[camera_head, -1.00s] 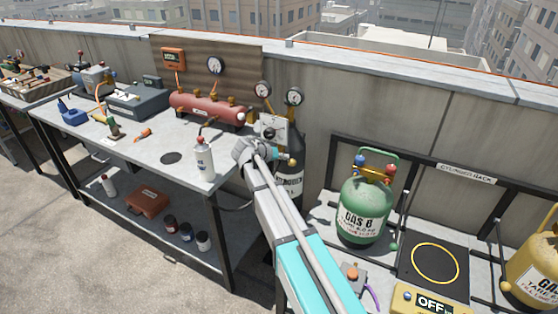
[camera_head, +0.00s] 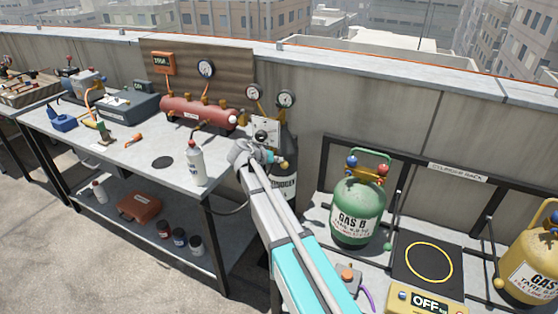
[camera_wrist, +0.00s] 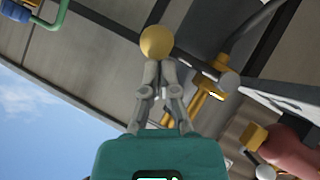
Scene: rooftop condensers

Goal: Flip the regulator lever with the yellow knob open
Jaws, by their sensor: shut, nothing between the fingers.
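The yellow knob (camera_wrist: 156,42) shows in the wrist view as a round ball right at my fingertips; I cannot tell whether they touch it. In the head view the small yellow knob (camera_head: 283,163) is in front of the dark nitrogen cylinder (camera_head: 284,186), just right of the end of my arm. My gripper (camera_wrist: 159,66) is shut with nothing between its fingers. In the head view my gripper (camera_head: 270,157) is small and partly hidden by my wrist. Brass regulator fittings (camera_wrist: 207,98) lie right of the fingers. The lever's arm is hard to make out.
Two gauges (camera_head: 270,95) stand above the cylinder. A red manifold tank (camera_head: 197,112) and a white bottle (camera_head: 195,165) are on the bench at left. A green gas cylinder (camera_head: 358,210) stands in the rack at right, beside an empty yellow-ringed pad (camera_head: 408,263).

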